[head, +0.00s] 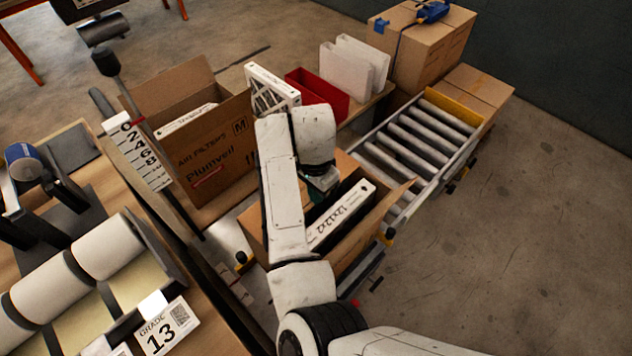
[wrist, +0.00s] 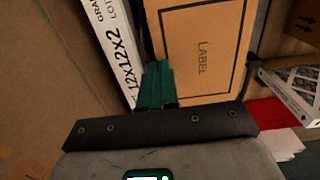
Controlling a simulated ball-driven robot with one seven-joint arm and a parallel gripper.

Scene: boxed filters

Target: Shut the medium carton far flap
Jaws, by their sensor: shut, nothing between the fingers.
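An open brown carton (head: 253,234) stands at the near end of the roller conveyor, under my arm, holding a white filter marked 12x12x2 (head: 342,214). One flap (head: 385,218) sticks out open on its right. In the wrist view, a brown panel printed LABEL (wrist: 203,45) lies beside the filter (wrist: 112,45), on the side towards the red bin; it looks like the far flap, its angle unclear. My gripper (wrist: 158,85) is shut and empty, its teal fingertips over the gap between filter and panel. In the head view my arm hides much of the carton.
Another open carton, marked M and Plumveil (head: 212,150), stands left with flaps up. A white pleated filter (head: 272,90) and a red bin (head: 318,95) with white filters stand behind. Conveyor rollers (head: 420,140) run back right, empty. A bench with rolls (head: 108,247) is at left.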

